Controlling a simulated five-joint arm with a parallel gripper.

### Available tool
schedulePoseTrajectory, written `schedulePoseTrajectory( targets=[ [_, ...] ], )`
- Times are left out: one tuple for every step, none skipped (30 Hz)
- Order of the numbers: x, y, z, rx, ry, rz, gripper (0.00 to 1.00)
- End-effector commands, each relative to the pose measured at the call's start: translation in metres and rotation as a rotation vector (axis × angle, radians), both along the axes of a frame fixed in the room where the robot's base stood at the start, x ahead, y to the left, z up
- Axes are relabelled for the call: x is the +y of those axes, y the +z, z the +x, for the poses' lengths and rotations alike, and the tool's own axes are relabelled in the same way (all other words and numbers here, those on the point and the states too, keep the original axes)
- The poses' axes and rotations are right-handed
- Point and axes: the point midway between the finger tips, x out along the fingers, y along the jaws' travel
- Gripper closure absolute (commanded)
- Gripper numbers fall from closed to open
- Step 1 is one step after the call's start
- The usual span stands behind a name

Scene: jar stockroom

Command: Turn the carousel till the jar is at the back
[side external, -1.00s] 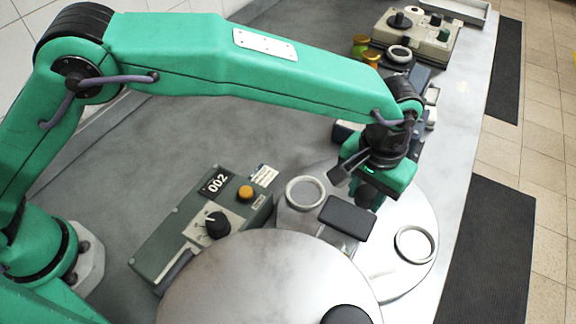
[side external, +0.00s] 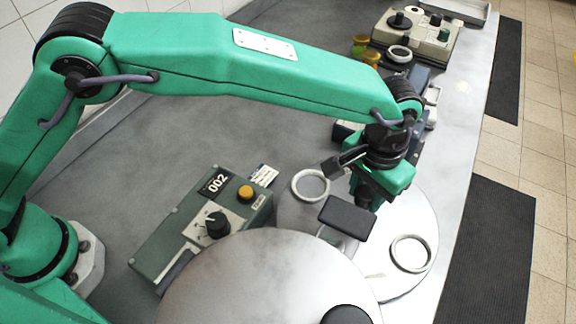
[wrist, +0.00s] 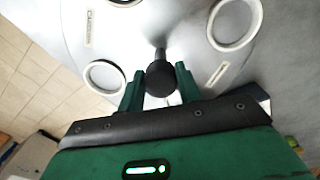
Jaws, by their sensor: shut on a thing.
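The carousel (side external: 424,215) is a round pale grey disc on the bench, partly hidden by a bigger disc, a black pad and my arm. It carries open white rings, one at the left (side external: 310,186) and one at the right (side external: 410,253). In the wrist view, the rings (wrist: 235,45) stand around a black knob (wrist: 160,80). My gripper (wrist: 160,92) has a finger on each side of that knob and is shut on it. In the side view my gripper (side external: 367,190) is over the carousel's far part. I cannot make out a jar on the carousel.
A large metal disc (side external: 250,285) fills the foreground, beside a black pad (side external: 346,218). A green box marked 002 (side external: 180,255) stands left. Yellowish jars (side external: 361,44) and a beige control box (side external: 425,42) are at the back. The bench's left part is bare.

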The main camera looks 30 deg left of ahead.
Motion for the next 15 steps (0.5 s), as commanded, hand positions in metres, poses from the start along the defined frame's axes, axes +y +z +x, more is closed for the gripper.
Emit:
schedulePoseTrajectory(
  targets=[
    [0.0001, 0.0008, 0.0001, 0.0, -0.023, 0.0, 1.0],
    [0.0001, 0.0008, 0.0002, 0.0, -0.039, 0.0, 1.0],
    [0.0001, 0.0008, 0.0002, 0.0, -0.058, 0.0, 1.0],
    [0.0002, 0.0008, 0.0002, -0.001, -0.074, 0.0, 1.0],
    [0.0002, 0.0008, 0.0002, -0.001, -0.088, 0.0, 1.0],
    [0.0003, 0.0009, 0.0002, -0.001, -0.109, 0.0, 1.0],
    [0.0003, 0.0009, 0.0002, -0.001, -0.123, 0.0, 1.0],
    [0.0003, 0.0009, 0.0002, -0.001, -0.139, 0.0, 1.0],
    [0.0004, 0.0009, 0.0003, -0.001, -0.159, 0.0, 1.0],
    [0.0004, 0.0009, 0.0003, -0.001, -0.174, 0.0, 1.0],
    [0.0005, 0.0009, 0.0003, -0.001, -0.188, 0.0, 1.0],
    [0.0005, 0.001, 0.0004, -0.001, -0.209, 0.0, 1.0],
    [0.0006, 0.001, 0.0004, -0.001, -0.224, 0.0, 1.0],
    [0.0006, 0.001, 0.0004, -0.001, -0.239, 0.0, 1.0],
    [0.0007, 0.001, 0.0005, -0.001, -0.259, 0.0, 1.0]
  ],
)
